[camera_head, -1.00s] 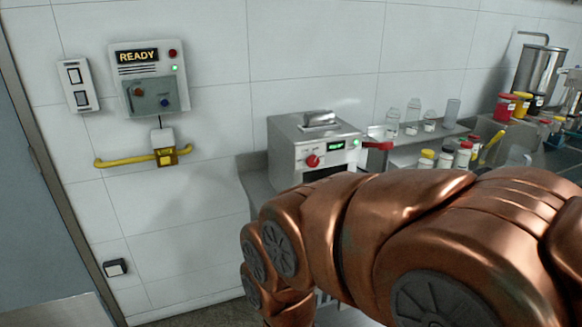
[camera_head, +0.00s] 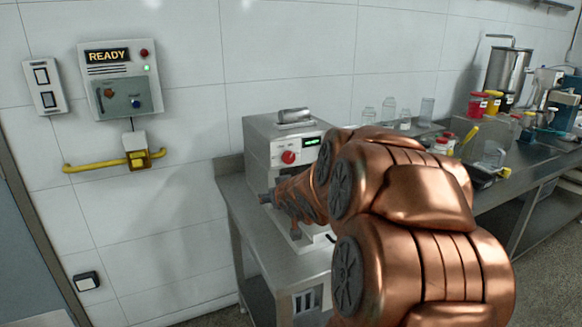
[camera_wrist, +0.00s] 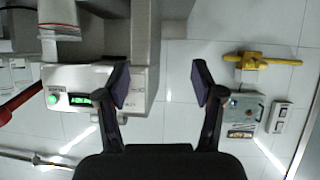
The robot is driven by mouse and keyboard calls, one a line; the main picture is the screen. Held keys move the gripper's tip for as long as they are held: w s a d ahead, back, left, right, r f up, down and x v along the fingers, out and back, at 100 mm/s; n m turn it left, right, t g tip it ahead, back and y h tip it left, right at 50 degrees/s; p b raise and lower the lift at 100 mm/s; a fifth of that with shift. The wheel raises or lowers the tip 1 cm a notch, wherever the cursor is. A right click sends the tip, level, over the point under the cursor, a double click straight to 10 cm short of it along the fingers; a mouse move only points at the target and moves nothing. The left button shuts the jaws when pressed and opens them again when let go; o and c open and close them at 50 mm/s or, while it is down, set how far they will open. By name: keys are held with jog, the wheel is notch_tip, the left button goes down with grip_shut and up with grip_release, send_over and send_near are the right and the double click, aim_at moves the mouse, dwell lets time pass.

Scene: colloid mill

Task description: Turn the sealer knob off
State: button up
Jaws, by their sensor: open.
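The sealer (camera_head: 262,150) is a grey metal box on the steel bench in the head view. Its front has a red knob (camera_head: 288,157) and a green-lit display (camera_head: 312,141). My arm covers much of its lower front and right side. In the wrist view the picture is upside down; the sealer's panel (camera_wrist: 140,103) is at left, with its display (camera_wrist: 78,98) lit green. The red knob does not show there, perhaps behind a finger. My gripper (camera_wrist: 160,88) is open and empty, with wall tiles between its dark fingers. In the head view my arm's end is just below and left of the knob.
A wall panel reading READY (camera_head: 107,56) hangs at left, above a yellow handle (camera_head: 80,166). A white switch plate (camera_head: 45,88) is beside it. Bottles (camera_head: 388,110) and jars stand right of the sealer. The bench's left edge is clear.

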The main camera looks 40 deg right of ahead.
jog(key=d+r+t+b, duration=0.1)
jog(key=d+t, duration=0.2)
jog(key=d, duration=0.3)
jog(key=t+b, duration=0.1)
jog(key=t, duration=0.2)
send_near(290, 159)
jog(key=w, duration=0.2)
jog(key=shift+d+x, duration=0.2)
jog(key=shift+x, duration=3.5)
jog(key=c, duration=1.1)
jog(key=shift+c, duration=0.2)
